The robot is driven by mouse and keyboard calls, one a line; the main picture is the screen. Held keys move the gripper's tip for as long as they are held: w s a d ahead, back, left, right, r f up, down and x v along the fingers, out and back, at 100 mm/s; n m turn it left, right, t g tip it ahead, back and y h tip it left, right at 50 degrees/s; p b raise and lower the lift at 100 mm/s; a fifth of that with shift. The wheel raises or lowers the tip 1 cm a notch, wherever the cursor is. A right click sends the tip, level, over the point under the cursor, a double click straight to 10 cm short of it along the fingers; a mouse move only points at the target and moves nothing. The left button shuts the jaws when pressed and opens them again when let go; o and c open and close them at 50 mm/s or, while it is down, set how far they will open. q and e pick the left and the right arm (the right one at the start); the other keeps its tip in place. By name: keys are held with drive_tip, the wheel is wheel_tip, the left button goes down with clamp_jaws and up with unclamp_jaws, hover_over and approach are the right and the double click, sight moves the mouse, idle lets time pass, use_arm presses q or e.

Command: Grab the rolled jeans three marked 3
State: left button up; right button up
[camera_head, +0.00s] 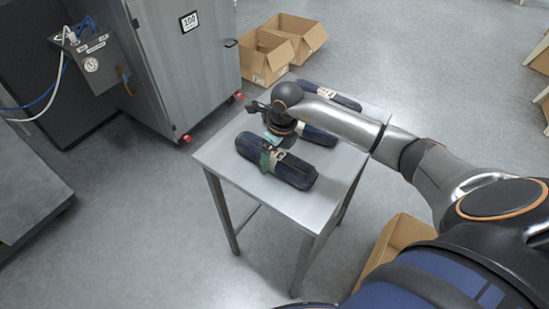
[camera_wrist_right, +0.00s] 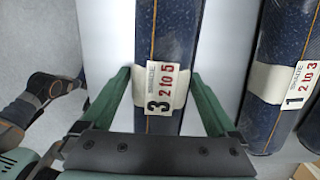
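Three dark blue rolled jeans lie side by side on the metal table (camera_head: 216,151). The nearest roll (camera_head: 294,170) has a pale band and, in the right wrist view, a label marked 3 (camera_wrist_right: 166,88), "2 to 5". My right gripper (camera_head: 274,148) is above this roll near its middle. In the right wrist view its green fingers (camera_wrist_right: 160,78) are open, one on each side of the roll. I cannot tell whether they touch it. The middle roll (camera_head: 320,136) carries a label marked 1 (camera_wrist_right: 301,85). My left gripper is not in view.
The far roll (camera_head: 338,97) lies at the table's back. Open cardboard boxes (camera_head: 264,56) stand on the floor behind, and another box (camera_head: 392,243) stands right of the table. A grey cabinet (camera_head: 190,65) stands at the back left. Floor left of the table is clear.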

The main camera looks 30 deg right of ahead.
clamp_jaws()
idle(0.6)
drive_tip(key=shift+r, duration=0.15)
